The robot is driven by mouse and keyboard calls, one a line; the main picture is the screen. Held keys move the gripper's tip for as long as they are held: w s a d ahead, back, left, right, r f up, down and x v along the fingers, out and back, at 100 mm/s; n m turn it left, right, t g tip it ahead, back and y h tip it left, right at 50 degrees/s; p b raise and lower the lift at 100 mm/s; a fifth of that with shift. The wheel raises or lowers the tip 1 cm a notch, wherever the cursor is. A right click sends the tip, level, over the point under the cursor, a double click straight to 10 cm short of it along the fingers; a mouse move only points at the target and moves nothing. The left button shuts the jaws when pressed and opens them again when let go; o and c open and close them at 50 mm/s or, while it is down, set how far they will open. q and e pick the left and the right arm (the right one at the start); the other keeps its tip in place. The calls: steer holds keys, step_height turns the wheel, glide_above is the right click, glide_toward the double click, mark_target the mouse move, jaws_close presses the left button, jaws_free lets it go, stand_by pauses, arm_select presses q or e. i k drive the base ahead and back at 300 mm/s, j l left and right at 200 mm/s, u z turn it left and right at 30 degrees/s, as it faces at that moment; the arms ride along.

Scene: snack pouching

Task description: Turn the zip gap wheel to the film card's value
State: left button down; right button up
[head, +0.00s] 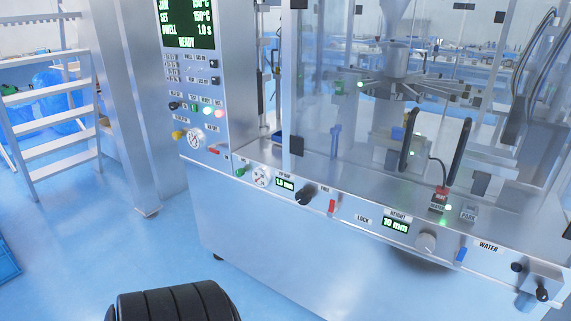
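I cannot make out a film card in this view. Neither of my grippers shows, and nothing touches the wheel.
Along the rail are a black knob (306,195), a red lever (332,206), a height display (396,225) reading 10 mm and a grey knob (426,242). The floor (90,240) in front is clear.

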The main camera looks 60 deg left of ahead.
mark_target(302, 197)
steer(key=u, duration=1.8)
